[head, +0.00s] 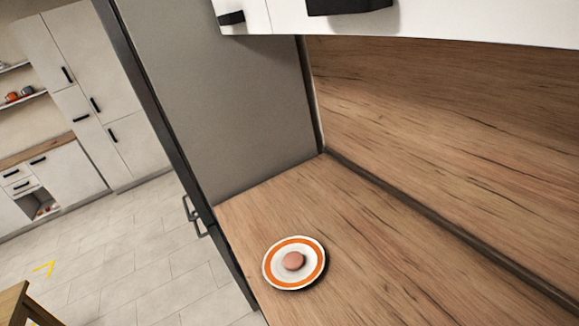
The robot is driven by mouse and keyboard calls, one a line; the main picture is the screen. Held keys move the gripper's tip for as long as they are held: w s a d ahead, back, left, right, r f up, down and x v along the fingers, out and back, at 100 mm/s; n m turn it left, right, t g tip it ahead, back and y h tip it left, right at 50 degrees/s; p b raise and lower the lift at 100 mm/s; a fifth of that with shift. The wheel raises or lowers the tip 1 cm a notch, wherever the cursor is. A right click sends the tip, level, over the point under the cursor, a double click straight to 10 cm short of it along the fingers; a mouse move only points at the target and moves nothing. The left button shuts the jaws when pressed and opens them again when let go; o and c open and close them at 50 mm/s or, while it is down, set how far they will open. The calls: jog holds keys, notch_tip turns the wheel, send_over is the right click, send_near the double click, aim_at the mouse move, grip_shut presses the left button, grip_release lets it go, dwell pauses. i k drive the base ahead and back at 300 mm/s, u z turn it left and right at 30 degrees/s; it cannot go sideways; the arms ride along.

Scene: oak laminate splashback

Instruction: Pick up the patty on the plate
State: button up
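A small round pinkish-brown patty (293,261) lies in the middle of a white plate (272,277) with an orange ring. The plate rests on the oak-look worktop, near its front left corner. My gripper is not in the head view, so I cannot see whether it is open or shut.
The oak worktop (400,270) is otherwise clear. A tall grey panel (220,100) closes its left end, and the oak splashback (450,130) rises behind. White wall cabinets (460,22) hang above. A wooden piece of furniture (18,303) stands at lower left.

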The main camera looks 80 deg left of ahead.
aim_at(292, 261)
jog(key=k, duration=1.55)
jog(key=z, duration=0.6)
jog(key=i, duration=1.55)
jog(key=u, duration=2.65)
jog(key=i, duration=0.5)
jog(key=z, duration=0.05)
